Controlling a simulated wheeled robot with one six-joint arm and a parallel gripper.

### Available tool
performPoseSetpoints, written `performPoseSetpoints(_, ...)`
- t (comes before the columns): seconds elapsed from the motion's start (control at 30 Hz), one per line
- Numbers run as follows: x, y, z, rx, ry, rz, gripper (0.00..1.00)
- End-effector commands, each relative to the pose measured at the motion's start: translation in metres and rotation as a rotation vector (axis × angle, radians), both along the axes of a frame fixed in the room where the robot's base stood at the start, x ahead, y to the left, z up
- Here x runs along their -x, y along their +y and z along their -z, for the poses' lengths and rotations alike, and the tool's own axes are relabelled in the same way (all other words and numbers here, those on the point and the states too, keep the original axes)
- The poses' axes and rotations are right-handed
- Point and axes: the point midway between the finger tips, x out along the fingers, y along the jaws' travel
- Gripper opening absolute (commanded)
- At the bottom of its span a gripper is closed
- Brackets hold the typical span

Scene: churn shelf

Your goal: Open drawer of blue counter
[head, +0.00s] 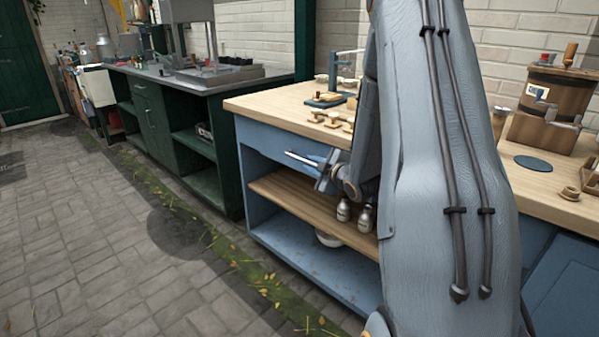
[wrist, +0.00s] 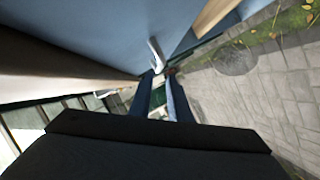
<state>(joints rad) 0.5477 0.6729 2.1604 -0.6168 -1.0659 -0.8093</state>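The blue counter (head: 262,215) has a light wooden top and an open shelf below. Its drawer front (head: 263,140) lies under the top and looks flush with the frame. A pale metal bar handle (head: 302,158) is on the drawer front. It also shows in the wrist view (wrist: 155,54), just beyond my fingertips. My gripper (head: 320,168) is in front of the drawer, at the right end of the handle. Whether a fingertip touches the handle I cannot tell. My arm hides the drawer's right part.
Small wooden pieces (head: 333,118) lie on the top, and a wooden churn (head: 551,98) stands at the right. Metal shakers (head: 343,210) stand on the counter's shelf. A dark green counter (head: 150,119) adjoins at the left. The paved floor (head: 95,235) in front is clear.

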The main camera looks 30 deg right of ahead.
Motion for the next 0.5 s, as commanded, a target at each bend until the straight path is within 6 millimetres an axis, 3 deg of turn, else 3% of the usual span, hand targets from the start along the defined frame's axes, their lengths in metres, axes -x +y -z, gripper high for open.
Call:
performPoseSetpoints(0.17,-0.009,-0.004,0.006,0.021,-0.033,-0.015,0.17)
performPoseSetpoints(0.5,-0.057,-0.003,0.016,0.019,-0.032,-0.015,0.17)
